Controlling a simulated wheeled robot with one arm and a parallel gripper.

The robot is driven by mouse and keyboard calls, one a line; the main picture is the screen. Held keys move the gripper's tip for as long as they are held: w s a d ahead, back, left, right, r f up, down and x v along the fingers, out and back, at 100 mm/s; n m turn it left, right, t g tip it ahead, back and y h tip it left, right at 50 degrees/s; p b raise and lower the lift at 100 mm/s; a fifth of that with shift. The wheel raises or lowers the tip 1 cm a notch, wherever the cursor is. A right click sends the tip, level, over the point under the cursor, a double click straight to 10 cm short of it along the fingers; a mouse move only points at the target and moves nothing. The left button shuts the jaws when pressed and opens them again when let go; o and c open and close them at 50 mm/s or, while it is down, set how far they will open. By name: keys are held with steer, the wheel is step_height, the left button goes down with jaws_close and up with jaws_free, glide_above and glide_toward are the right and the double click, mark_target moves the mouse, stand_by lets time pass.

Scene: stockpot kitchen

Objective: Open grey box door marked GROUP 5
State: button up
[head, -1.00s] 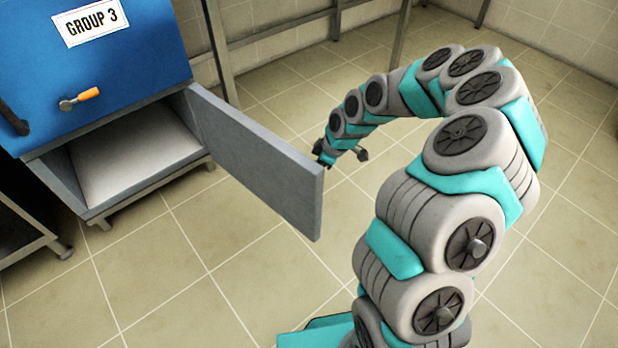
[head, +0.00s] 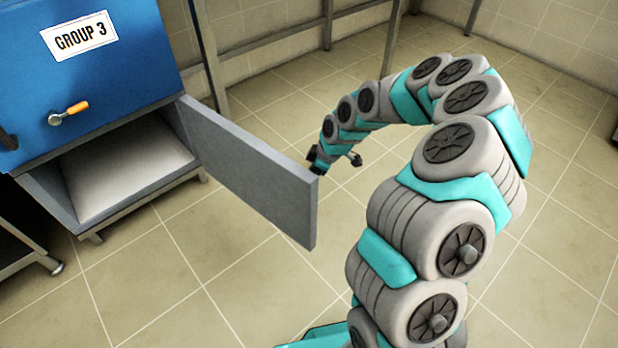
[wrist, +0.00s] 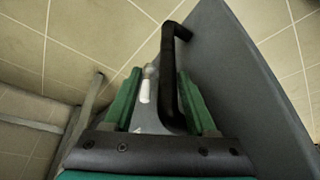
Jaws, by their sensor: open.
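The grey box (head: 52,190) sits below a blue unit, with its front open and a pale surface inside. Its grey door (head: 250,175) stands swung well out to the right. No GROUP 5 mark shows in these views. My gripper (head: 333,160) is at the door's far side near its free edge, partly hidden by it in the head view. In the wrist view my gripper (wrist: 158,88) is open, with its green fingers on either side of the door's black handle (wrist: 170,75). The grey door (wrist: 235,80) fills the right of that view. I cannot tell whether the fingers touch the handle.
The blue unit (head: 125,75) above carries a GROUP 3 label (head: 79,36) and an orange-tipped handle (head: 68,113). Metal frame legs (head: 208,55) stand behind. A low metal rack (head: 25,245) is at the left edge. The tiled floor (head: 180,285) is clear in front.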

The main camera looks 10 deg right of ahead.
steer(key=v, duration=0.7)
steer(key=shift+d+r, duration=0.15)
steer(key=shift+r, duration=0.2)
steer(key=shift+s, duration=0.1)
